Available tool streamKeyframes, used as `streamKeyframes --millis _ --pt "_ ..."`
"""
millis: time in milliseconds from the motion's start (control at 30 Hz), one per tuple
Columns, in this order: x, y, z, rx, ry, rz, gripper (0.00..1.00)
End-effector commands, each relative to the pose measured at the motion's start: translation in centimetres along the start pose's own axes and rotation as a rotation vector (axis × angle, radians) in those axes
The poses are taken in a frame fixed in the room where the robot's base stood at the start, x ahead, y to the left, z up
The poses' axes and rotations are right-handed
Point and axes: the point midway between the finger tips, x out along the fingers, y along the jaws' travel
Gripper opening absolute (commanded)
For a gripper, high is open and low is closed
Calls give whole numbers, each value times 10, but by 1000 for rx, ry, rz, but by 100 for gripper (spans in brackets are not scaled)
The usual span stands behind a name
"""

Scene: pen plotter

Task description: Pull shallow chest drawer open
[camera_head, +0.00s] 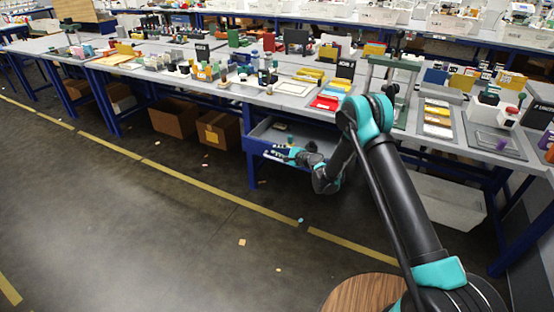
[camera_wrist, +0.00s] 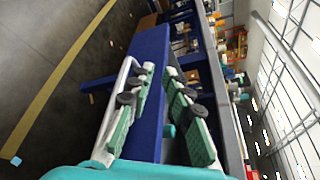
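The shallow blue drawer (camera_head: 256,145) hangs under the workbench, left of my arm in the head view. Its grey inside shows from above, with small items in it, so it stands at least partly out. My gripper (camera_head: 284,153) is at its front, where the fingers are small and partly lost against the blue. In the wrist view the two green-padded fingers of my gripper (camera_wrist: 158,105) are apart, with the blue front (camera_wrist: 150,60) between them. A pale bar handle (camera_wrist: 110,108) runs along the outer side of the left finger. Whether the finger touches it I cannot tell.
The workbench (camera_head: 225,91) above is crowded with small goods. Cardboard boxes (camera_head: 174,118) stand under it on the left, and a white bin (camera_head: 445,200) on the right. A blue bench leg (camera_head: 251,170) is close to the drawer. The floor (camera_head: 150,215) in front is mostly clear.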

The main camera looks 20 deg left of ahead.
Motion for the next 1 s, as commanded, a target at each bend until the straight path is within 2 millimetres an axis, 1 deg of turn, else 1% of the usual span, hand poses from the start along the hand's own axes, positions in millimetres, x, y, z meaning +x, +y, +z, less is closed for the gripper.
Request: streamKeyframes --millis 100,267,833,933,1000 --pt "-4 -13 9 -1 -1 1 20" --pt "-6 -22 15 -2 -1 2 20" --pt "-7 -25 16 -6 1 4 20" --pt "-16 -33 15 -31 11 11 20" --pt "-28 -43 14 -64 25 23 20"
